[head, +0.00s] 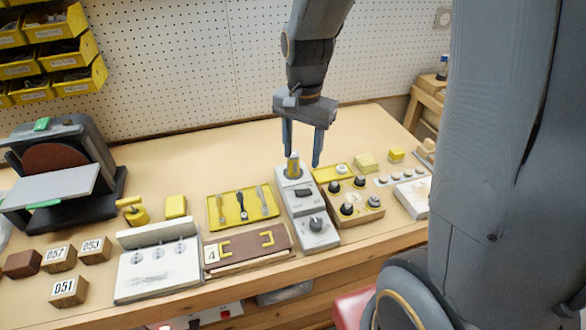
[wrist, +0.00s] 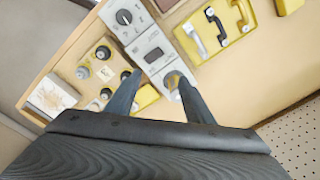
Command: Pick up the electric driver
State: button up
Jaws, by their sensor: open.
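In the wrist view the cylinder's round top (wrist: 174,79) shows near the right fingertip of my gripper (wrist: 158,80), partly hidden. Whether the fingers touch it cannot be told.
A yellow tray (head: 215,222) with several tools lies left of the control box. A wooden block with dark knobs (head: 375,213) stands close on its right. A disc sander (head: 60,190) and numbered blocks are far left. The bench behind the box is clear up to the pegboard (head: 180,60).

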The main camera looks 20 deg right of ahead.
aim_at(293, 162)
jog(key=w+m, duration=0.2)
jog(key=w+f+m, duration=0.1)
jog(key=w+m, duration=0.1)
jog(key=w+m+b, duration=0.1)
jog(key=w+m, duration=0.1)
jog(key=shift+w+f+g, duration=0.15)
jog(key=shift+w+g, duration=0.15)
jog(key=shift+w, duration=0.05)
jog(key=shift+f+m, duration=0.2)
jog(key=shift+m, duration=0.1)
jog(key=shift+f+p, duration=1.05)
jog(key=shift+f, duration=2.65)
grip_shut()
